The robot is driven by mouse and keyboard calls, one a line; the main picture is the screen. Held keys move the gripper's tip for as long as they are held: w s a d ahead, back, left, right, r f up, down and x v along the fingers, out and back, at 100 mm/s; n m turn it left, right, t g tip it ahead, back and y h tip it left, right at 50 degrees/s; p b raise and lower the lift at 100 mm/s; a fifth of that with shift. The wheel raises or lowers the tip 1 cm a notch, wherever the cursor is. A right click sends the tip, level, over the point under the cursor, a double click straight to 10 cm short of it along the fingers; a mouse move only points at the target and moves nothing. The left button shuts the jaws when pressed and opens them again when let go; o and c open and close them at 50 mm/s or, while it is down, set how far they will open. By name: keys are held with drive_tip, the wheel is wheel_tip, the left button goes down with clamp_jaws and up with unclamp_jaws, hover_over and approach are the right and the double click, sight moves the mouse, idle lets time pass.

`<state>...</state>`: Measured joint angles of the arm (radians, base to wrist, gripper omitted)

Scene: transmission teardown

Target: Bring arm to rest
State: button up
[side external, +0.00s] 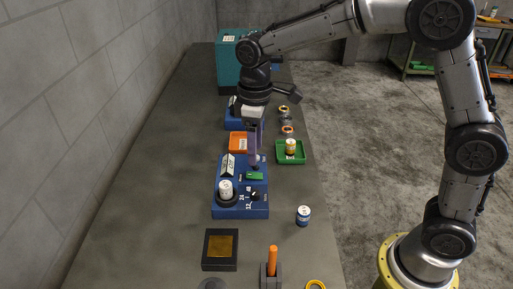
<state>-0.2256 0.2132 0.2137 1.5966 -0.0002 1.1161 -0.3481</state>
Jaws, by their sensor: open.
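My gripper (255,168) points down from the arm's wrist at the middle of the table. Its jaws are open, though the gap between the fingers is hard to see from this side. The fingertips are over or close above the blue fixture (259,211), near a small green part (256,176) on it. I cannot tell whether they touch. A white-labelled can (226,188) stands in a dark ring on the fixture's left. A small black knob (254,196) is on the fixture's right.
Behind stand an orange tray (237,142), a green tray (280,158) holding a labelled can (291,146), rings (287,130) and a teal machine (229,70). The left tabletop is clear.

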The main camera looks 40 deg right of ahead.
drive_tip(key=s+d+r+m+t, duration=0.1)
drive_tip(key=s+d+r+t, duration=0.15)
drive_tip(key=s+r, duration=0.3)
drive_tip(key=s+d+r+m+t, duration=0.1)
drive_tip(key=s+d+r, duration=0.3)
drive_tip(key=s+r, duration=0.15)
drive_tip(key=s+d+f+m+t, duration=0.1)
drive_tip(key=s+f+m, duration=0.1)
drive_tip(key=s, duration=0.4)
drive_tip(key=s+d+f+m+t, duration=0.1)
drive_tip(key=s+f+m, duration=0.1)
drive_tip(key=s, duration=0.5)
drive_tip(key=shift+d+f+m, duration=0.3)
drive_tip(key=shift+d+f, duration=0.1)
drive_tip(key=shift+f, duration=0.3)
